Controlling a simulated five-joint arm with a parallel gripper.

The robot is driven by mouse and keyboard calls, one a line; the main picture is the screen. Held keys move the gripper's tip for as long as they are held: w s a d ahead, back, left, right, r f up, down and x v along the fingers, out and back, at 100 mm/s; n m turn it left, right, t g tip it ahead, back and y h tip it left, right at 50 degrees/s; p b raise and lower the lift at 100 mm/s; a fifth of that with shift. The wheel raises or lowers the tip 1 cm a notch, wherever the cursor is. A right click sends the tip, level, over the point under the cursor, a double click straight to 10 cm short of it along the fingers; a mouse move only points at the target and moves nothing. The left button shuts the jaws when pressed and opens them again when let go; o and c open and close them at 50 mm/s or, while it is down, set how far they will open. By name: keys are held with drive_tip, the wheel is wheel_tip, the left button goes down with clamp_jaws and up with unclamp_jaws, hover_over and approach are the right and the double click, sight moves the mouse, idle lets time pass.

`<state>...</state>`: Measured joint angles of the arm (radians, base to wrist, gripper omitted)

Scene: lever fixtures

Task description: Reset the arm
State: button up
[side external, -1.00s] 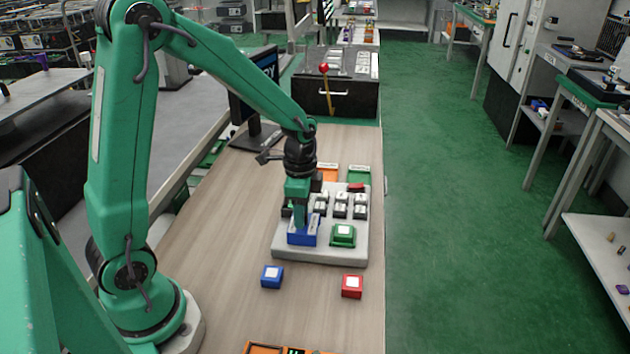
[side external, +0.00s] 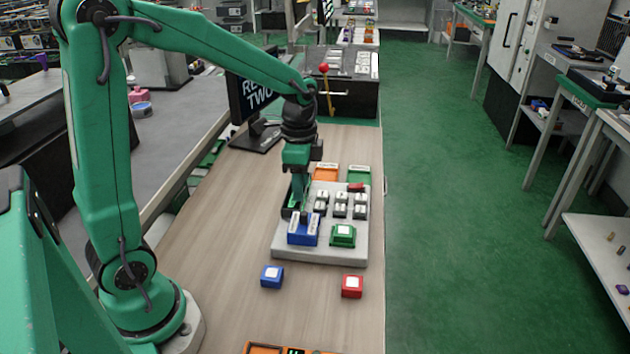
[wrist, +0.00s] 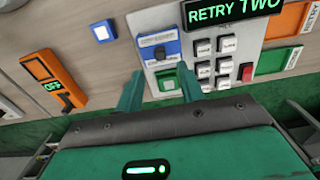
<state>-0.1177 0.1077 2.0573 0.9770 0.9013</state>
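My gripper (side external: 299,190) hangs above the grey control panel (side external: 280,243), over its blue block (side external: 303,229). In the wrist view its two green fingers (wrist: 161,76) are apart with nothing held between them. The blue block also shows in the wrist view (wrist: 159,48), with a dark piece on it. A green button (side external: 343,235) with a pale top sits beside it. Several dark keys with white caps (side external: 340,204) and a red piece (side external: 356,187) are on the panel. A monitor (side external: 252,95) behind shows white text; the wrist view reads "RETRY TWO" on a screen (wrist: 228,10).
A loose blue block (side external: 272,276) and red block (side external: 352,286) lie in front of the panel. Orange (side external: 327,172) and green (side external: 358,174) labelled pieces lie behind it. An orange switch box (wrist: 52,80) reads "OFF". A red-knobbed lever (side external: 325,80) stands farther back. Table left of the panel is clear.

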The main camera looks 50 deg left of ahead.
drive_tip(key=shift+r, duration=0.15)
drive_tip(key=shift+s+d+r, duration=0.15)
drive_tip(key=shift+s+r, duration=0.1)
drive_tip(key=shift+r, duration=0.05)
drive_tip(key=s+d+r+n+t, duration=0.4)
drive_tip(key=s+r+n, duration=0.4)
drive_tip(key=s, duration=0.5)
drive_tip(key=shift+n+t, duration=0.5)
drive_tip(key=shift+t, duration=0.3)
drive_tip(key=shift+r, duration=0.15)
